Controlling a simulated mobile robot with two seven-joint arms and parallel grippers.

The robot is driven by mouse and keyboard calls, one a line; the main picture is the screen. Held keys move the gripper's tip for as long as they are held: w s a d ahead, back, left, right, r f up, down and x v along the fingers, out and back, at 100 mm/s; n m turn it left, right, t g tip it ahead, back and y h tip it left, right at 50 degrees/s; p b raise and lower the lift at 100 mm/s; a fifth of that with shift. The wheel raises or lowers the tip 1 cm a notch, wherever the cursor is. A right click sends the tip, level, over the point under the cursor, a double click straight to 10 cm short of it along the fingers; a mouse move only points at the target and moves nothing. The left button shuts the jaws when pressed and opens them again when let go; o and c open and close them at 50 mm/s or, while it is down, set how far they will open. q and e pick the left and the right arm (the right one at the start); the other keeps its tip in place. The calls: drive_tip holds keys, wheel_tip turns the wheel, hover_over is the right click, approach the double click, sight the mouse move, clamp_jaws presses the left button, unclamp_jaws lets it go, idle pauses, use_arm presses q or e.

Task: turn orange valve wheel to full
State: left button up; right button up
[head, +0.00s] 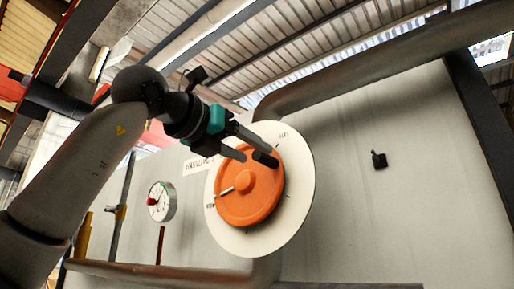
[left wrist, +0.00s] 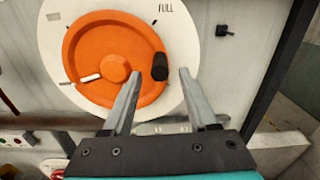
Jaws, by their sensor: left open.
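The orange valve wheel (head: 262,200) sits on a round white dial plate (head: 298,165) on a grey wall panel; the wheel also shows in the left wrist view (left wrist: 90,50). A white pointer mark (left wrist: 90,78) on the wheel lies left of its hub. The FULL label (left wrist: 165,8) is at the plate's upper right. A black handle knob (left wrist: 160,66) stands out near the wheel's right edge. My left gripper (head: 258,152) is open in front of the wheel; in the left wrist view its fingertips (left wrist: 160,74) appear on either side of the knob. Contact cannot be told. My right gripper is not in view.
A small round gauge (head: 161,202) is left of the dial. A black switch (head: 379,160) is on the panel to the right. A thick pipe (head: 350,75) crosses above, and another (head: 150,273) runs below. The panel between dial and switch is clear.

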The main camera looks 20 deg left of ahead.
use_arm(q)
drive_tip(key=shift+p+x, duration=0.3)
drive_tip(key=shift+x, duration=1.2)
clamp_jaws()
idle(0.4)
